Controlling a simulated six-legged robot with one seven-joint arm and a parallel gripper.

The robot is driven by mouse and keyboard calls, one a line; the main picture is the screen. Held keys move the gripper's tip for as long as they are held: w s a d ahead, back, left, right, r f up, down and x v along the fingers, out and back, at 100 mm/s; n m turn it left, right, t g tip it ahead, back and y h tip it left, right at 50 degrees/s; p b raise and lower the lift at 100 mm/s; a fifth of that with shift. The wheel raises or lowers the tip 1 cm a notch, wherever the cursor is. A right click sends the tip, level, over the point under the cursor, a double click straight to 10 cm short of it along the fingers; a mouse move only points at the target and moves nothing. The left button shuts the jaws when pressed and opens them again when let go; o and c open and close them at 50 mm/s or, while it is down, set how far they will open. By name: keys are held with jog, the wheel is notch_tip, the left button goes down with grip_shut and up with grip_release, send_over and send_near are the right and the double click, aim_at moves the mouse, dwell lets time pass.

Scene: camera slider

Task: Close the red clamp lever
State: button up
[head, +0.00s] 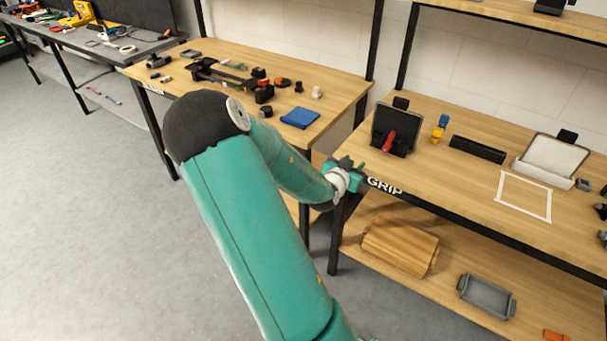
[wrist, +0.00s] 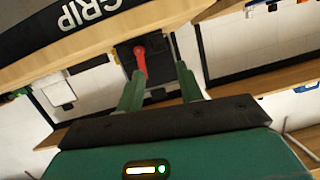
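The red clamp lever (head: 389,141) is on an upright black panel (head: 408,121) at the left end of the right-hand workbench. In the wrist view the red lever (wrist: 140,62) shows a round pivot end and a short handle, seen beyond my fingertips near the left finger. My gripper (head: 353,166) is at the bench's front left corner, in front of the panel and apart from it. In the wrist view my gripper (wrist: 159,69) has its two green fingers spread with nothing between them. The lever's far side is hidden.
The bench's front edge carries a GRIP label (head: 385,186) right beside my gripper. A blue and yellow item (head: 440,129) and a black bar (head: 477,149) stand right of the panel. A wooden box (head: 400,247) and grey tray (head: 486,296) are on the lower shelf.

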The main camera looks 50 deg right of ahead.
jog(key=w+a+n+t+y, duration=0.1)
jog(key=w+a+y, duration=0.5)
jog(key=a, duration=0.6)
jog(key=shift+w+f+n+t, duration=0.2)
jog(key=shift+w+n+t, duration=0.2)
jog(key=shift+w+t, duration=0.5)
jog(key=shift+w+a, duration=0.1)
jog(key=shift+w, duration=0.05)
